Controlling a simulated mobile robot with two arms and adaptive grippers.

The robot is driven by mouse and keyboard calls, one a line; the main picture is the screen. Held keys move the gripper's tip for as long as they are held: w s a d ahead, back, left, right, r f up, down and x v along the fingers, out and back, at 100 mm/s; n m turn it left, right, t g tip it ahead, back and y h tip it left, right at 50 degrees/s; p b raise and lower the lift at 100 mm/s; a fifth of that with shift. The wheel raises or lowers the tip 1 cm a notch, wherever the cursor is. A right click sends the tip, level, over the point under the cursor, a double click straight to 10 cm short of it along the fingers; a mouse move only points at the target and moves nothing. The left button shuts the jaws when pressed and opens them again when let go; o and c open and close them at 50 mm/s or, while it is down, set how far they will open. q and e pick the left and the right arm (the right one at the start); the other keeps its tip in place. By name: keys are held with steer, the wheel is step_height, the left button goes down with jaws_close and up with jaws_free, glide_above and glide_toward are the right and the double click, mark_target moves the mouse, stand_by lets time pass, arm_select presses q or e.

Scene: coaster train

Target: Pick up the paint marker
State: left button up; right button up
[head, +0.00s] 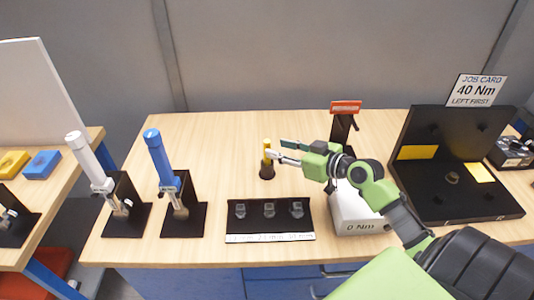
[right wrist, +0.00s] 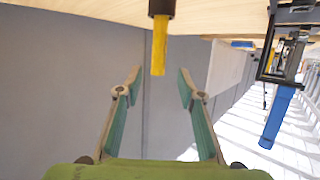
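The paint marker (head: 267,146) is yellow and stands upright in a small dark round holder (head: 267,172) on the wooden table. My right gripper (head: 278,149) is open, with its fingers pointing left toward the marker from the right. In the right wrist view the marker (right wrist: 159,48) hangs from the top of the picture, as this view is upside down. It lines up with the gap between the two open fingertips (right wrist: 160,72). No grip on it shows. My left gripper is not in view.
A blue-handled tool (head: 159,155) and a white-handled tool (head: 88,160) stand on black stands at left. A black tray (head: 270,225) with several small sockets lies in front. A white "0 Nm" box (head: 358,219) and a black case (head: 425,130) stand at right.

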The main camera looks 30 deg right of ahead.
mark_target(269, 145)
steer(key=shift+w+a, duration=0.1)
steer(key=shift+w, duration=0.35)
steer(key=shift+w+f, duration=0.1)
steer(key=shift+f, duration=0.05)
steer(key=shift+w+a, duration=0.1)
steer(key=shift+w, duration=0.05)
steer(key=shift+w+p, duration=0.35)
steer(key=shift+p, duration=0.15)
steer(key=p+x, duration=0.1)
steer(key=x, duration=0.2)
steer(key=shift+w+f, duration=0.15)
steer(key=shift+w, duration=0.05)
steer(key=shift+w+f, duration=0.2)
steer(key=shift+w, duration=0.15)
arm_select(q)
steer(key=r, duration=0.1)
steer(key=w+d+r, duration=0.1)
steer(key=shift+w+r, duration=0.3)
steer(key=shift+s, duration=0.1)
arm_select(e)
steer(key=shift+s, duration=0.1)
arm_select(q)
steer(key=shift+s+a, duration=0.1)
arm_select(e)
jaws_close()
